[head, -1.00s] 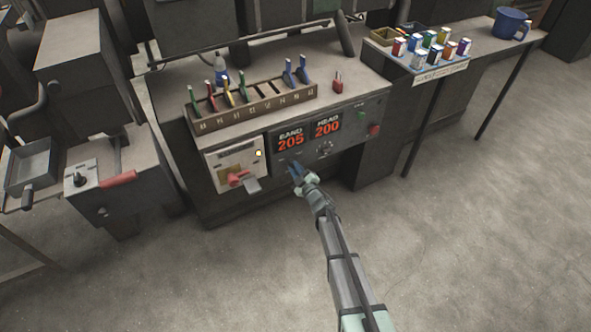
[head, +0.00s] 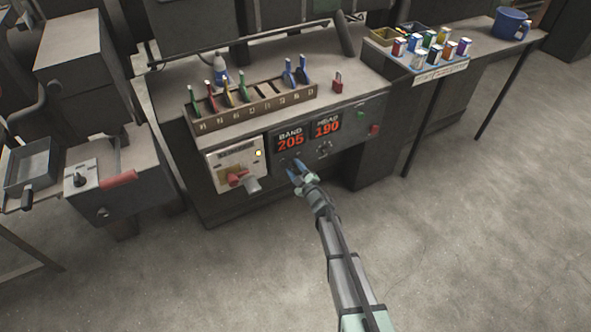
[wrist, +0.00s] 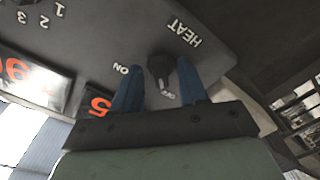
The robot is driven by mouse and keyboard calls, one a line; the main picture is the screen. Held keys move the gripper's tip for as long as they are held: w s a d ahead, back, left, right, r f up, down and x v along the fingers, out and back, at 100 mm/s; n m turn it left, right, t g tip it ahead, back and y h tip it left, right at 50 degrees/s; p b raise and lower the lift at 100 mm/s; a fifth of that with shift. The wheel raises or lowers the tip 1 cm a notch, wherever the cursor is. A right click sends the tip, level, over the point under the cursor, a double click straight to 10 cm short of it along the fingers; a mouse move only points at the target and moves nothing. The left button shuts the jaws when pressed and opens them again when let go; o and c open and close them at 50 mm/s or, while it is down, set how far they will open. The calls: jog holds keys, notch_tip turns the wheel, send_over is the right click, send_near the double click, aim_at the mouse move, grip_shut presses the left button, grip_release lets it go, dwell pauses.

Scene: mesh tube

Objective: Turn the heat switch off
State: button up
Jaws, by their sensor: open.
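The heat switch (wrist: 162,68) is a dark knob under the upside-down word HEAT in the wrist view. My gripper (wrist: 157,64) is open, with one blue finger on each side of the knob. The right finger is very close to the knob; I cannot tell if it touches. In the head view my gripper (head: 297,170) is at the machine's front panel, below the number displays, and covers the switch.
Red displays (head: 308,134) show 205 and 190 above my gripper. A white panel (head: 237,164) with a lit yellow lamp and a red handle is at left. A rack of coloured tools (head: 253,104) stands on top.

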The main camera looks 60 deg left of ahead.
jog(key=shift+d, duration=0.1)
jog(key=d, duration=1.3)
jog(key=shift+d, duration=0.3)
